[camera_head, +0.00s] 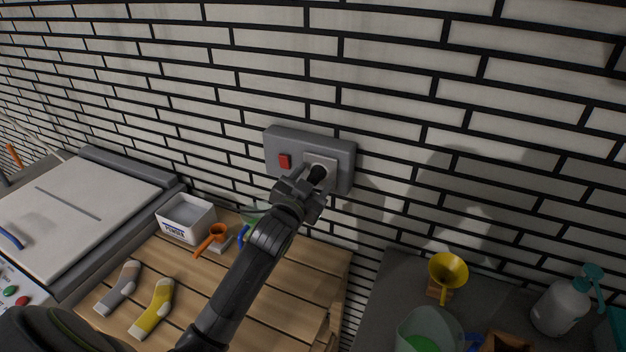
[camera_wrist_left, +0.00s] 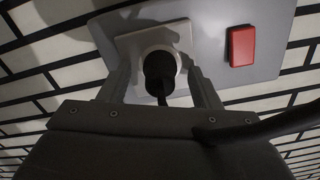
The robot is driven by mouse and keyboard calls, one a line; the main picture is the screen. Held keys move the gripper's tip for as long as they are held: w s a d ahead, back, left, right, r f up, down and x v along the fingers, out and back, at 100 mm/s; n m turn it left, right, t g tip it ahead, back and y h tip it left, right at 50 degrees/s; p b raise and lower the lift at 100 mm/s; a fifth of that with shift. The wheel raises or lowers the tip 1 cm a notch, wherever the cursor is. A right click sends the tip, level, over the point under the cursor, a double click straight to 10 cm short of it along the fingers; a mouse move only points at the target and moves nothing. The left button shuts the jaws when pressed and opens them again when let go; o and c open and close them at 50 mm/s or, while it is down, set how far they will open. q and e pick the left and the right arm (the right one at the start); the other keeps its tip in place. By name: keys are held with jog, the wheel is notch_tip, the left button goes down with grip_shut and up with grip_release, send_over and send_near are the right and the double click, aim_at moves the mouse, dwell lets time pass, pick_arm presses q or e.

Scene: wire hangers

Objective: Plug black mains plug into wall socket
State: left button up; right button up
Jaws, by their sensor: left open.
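The wall socket is a grey box (camera_head: 340,152) on the brick wall with a red switch (camera_head: 285,161) and a light square outlet plate. The plate (camera_wrist_left: 128,44) also shows in the left wrist view. The black plug (camera_head: 318,172) sits at the plate's round recess; it shows in the wrist view (camera_wrist_left: 158,68) too, with its cable running back. How deep it is seated is hard to tell. My left gripper (camera_head: 307,186) is right at the socket, its fingers (camera_wrist_left: 160,85) open on either side of the plug, apart from it. My right gripper is not in view.
Below on the left, a wooden slatted table (camera_head: 275,307) holds a white box (camera_head: 186,218), an orange scoop (camera_head: 213,238) and two socks (camera_head: 153,308). A grey counter at right holds a yellow funnel (camera_head: 448,272) and a spray bottle (camera_head: 562,305).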

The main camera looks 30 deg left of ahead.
pick_arm(q)
jog(key=shift+s, duration=0.1)
jog(key=shift+s+f, duration=0.1)
jog(key=shift+s, duration=0.15)
jog(key=s+d+b, duration=0.1)
jog(key=s+b, duration=0.2)
jog(key=s, duration=1.3)
jog(key=shift+s+b, duration=0.3)
jog(key=shift+s, duration=0.05)
